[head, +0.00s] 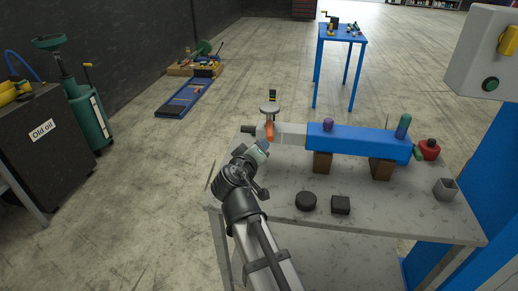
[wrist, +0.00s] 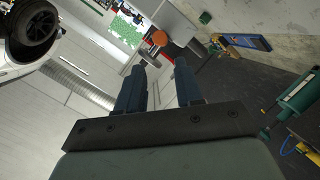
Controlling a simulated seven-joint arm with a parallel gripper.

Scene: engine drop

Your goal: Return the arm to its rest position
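My arm reaches up from the bottom of the head view, over the left part of the grey table (head: 300,215). My gripper (head: 262,147) is at its end, near the table's left edge. In the wrist view my gripper (wrist: 160,62) has its two fingers apart, with nothing seen between them. An orange piece (head: 269,131) stands just behind the gripper in the head view. An orange round shape (wrist: 159,38) shows beyond the fingertips in the wrist view.
A blue beam (head: 350,140) lies on brown blocks on the table. A round black piece (head: 306,201), a square black piece (head: 341,205) and a grey cup (head: 444,188) stand in front. A blue post (head: 490,190) is at right; an oil cabinet (head: 45,150) is at left.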

